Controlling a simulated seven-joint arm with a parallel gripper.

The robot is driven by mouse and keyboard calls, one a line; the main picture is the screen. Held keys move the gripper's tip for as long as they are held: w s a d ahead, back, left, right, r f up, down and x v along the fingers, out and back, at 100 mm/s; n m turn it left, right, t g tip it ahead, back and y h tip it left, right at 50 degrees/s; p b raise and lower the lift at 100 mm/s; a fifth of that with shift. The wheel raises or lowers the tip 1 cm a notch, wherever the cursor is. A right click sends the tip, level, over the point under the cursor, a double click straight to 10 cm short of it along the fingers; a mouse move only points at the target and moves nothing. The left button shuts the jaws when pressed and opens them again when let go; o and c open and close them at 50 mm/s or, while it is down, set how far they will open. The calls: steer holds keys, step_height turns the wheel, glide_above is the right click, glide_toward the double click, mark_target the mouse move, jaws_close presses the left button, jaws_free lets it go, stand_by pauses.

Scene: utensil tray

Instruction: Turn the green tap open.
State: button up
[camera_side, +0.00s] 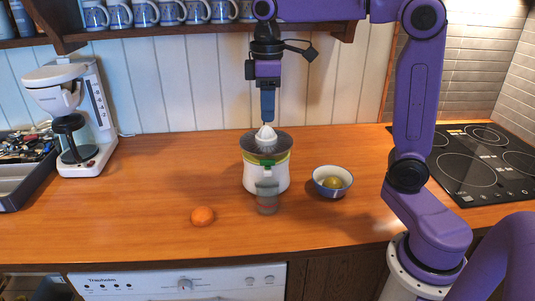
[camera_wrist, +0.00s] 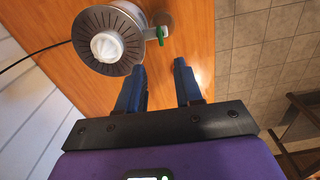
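The green tap (camera_side: 267,164) is on the front of a white citrus juicer (camera_side: 262,178). In the wrist view the tap (camera_wrist: 161,36) sticks out from the side of the juicer's round strainer (camera_wrist: 87,33). A clear glass (camera_side: 267,198) stands in front of the juicer under the tap. My gripper (camera_side: 268,119) points down above the juicer's white cone in the side view. In the wrist view my gripper's two fingers (camera_wrist: 159,66) are apart with nothing between them, so it is open, and the tap appears just beyond the gap. No contact with the tap shows.
A coffee maker (camera_side: 85,110) and a utensil tray (camera_side: 12,194) are at left, a hob (camera_side: 470,165) at right.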

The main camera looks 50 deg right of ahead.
mark_target(268, 160)
step_height(268, 160, down, 13)
steer(key=shift+r, duration=0.2)
stand_by(0.3)
jaws_close()
